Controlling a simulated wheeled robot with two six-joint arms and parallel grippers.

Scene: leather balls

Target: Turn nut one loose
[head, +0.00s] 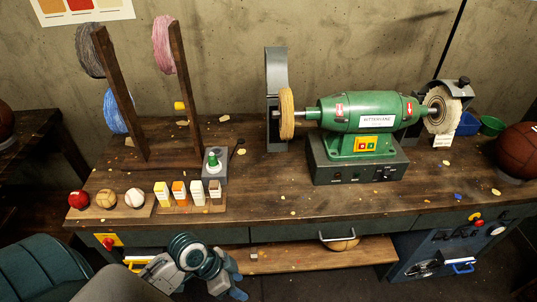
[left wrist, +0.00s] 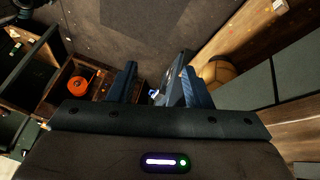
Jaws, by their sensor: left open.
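I cannot make out a nut for certain in either view. The green buffing machine (head: 360,112) stands on the workbench with a tan wheel (head: 287,114) on its left shaft and a pale cloth wheel (head: 440,110) on its right shaft. Any nuts on the shafts are too small to tell. My left gripper (head: 238,283) is low in front of the bench, below its front edge and well apart from the machine. In the left wrist view its two blue fingers (left wrist: 155,88) stand apart with nothing seen held between them. My right gripper is not in view.
A spool rack (head: 184,90) stands behind. A lower shelf (head: 300,258) holds a tan ball (head: 343,244), also in the left wrist view (left wrist: 217,71).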

